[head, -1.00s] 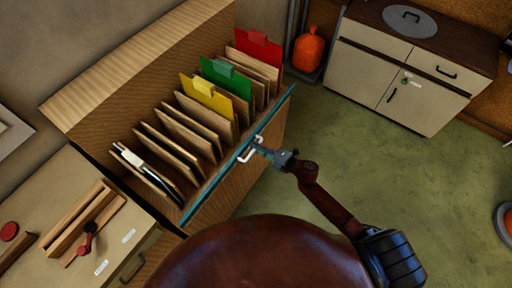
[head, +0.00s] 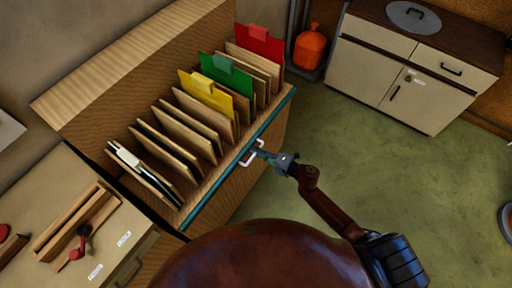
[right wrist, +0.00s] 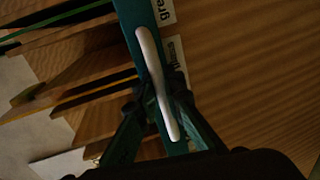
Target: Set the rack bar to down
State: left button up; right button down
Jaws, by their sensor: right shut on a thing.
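The rack (head: 75,100) is a wooden stand holding several upright panels with yellow, green and red dividers. A teal bar (head: 215,196) runs along its front edge and carries a white handle (head: 246,160). My right gripper (head: 262,154) is shut on the white handle from the front right. In the right wrist view, the white handle (right wrist: 151,62) lies along the teal bar (right wrist: 130,15), with the dark fingers on both sides of it. The fingertips partly hide the handle in the head view. My left gripper is not in view.
A bench (head: 45,195) with wooden blocks and a red-knobbed tool stands at lower left. A cream cabinet (head: 395,75) and an orange canister (head: 310,48) stand at the back right. The green floor (head: 350,145) right of the rack is clear.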

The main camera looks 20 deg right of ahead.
pick_arm(q)
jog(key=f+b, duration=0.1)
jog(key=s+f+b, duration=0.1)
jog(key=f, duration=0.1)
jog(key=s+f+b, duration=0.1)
jog(key=b, duration=0.1)
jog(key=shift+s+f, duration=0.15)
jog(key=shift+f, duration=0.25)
pick_arm(e)
notch_tip(320, 180, down, 7)
jog(key=shift+s, duration=0.1)
jog(key=c, duration=2.3)
grip_release()
jog(key=shift+f, duration=0.1)
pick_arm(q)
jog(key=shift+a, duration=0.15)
pick_arm(e)
jog(key=shift+d, duration=0.1)
jog(key=v, duration=1.1)
jog(key=shift+s+d, duration=0.25)
jog(key=shift+s, duration=0.05)
